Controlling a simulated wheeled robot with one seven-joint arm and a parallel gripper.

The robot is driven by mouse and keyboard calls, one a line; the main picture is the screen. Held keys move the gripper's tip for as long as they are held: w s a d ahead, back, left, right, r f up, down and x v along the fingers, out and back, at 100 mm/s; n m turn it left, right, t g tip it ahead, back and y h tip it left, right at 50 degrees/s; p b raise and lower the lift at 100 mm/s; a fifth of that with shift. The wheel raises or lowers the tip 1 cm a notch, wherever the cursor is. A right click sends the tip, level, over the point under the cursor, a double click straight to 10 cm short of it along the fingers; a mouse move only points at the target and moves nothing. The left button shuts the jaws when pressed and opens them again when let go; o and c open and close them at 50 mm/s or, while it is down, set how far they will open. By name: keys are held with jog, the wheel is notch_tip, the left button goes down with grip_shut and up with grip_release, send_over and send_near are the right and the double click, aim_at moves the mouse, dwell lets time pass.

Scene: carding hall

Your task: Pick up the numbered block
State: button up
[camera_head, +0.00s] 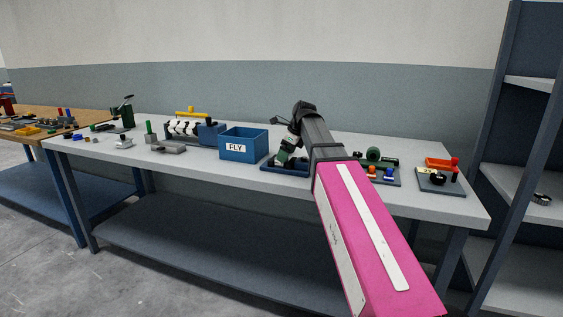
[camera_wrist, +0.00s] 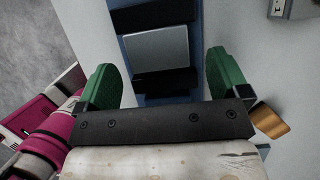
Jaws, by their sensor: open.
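No number can be read on any block, so I cannot tell for sure which is the numbered one. In the wrist view a light grey square block (camera_wrist: 156,56) lies between black strips in a blue tray (camera_wrist: 139,18). My gripper (camera_wrist: 161,66) has green fingers spread wide, one on each side of the tray, with nothing held between them. In the head view my gripper (camera_head: 287,152) points down over the blue tray (camera_head: 270,164), right of the FLY bin; my arm hides part of the tray. I cannot tell the finger height above the block.
The blue FLY bin (camera_head: 243,145) stands close left of my gripper. A tray of coloured parts (camera_head: 393,182) and a grey plate with an orange piece (camera_head: 441,184) lie to the right. A clamp-like block (camera_head: 190,131) stands farther left. Shelving (camera_head: 531,165) borders the bench at right.

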jog(key=x, duration=0.2)
jog(key=shift+a+f, duration=0.15)
jog(key=shift+f, duration=0.05)
jog(key=c, duration=1.3)
jog(key=shift+r, duration=0.1)
jog(key=shift+r, duration=0.55)
notch_tip(320, 180, up, 3)
jog(key=shift+w+f, duration=0.1)
jog(key=shift+f, duration=0.05)
jog(key=shift+s+a+r, duration=0.7)
jog(key=shift+a+r, duration=0.9)
jog(key=shift+a, duration=0.2)
jog(key=shift+s+a+r, duration=0.65)
jog(key=shift+a+r, duration=0.95)
jog(key=shift+a, duration=0.25)
jog(key=shift+s+a+r, duration=0.7)
jog(key=shift+a+r, duration=0.9)
jog(key=shift+a, duration=0.2)
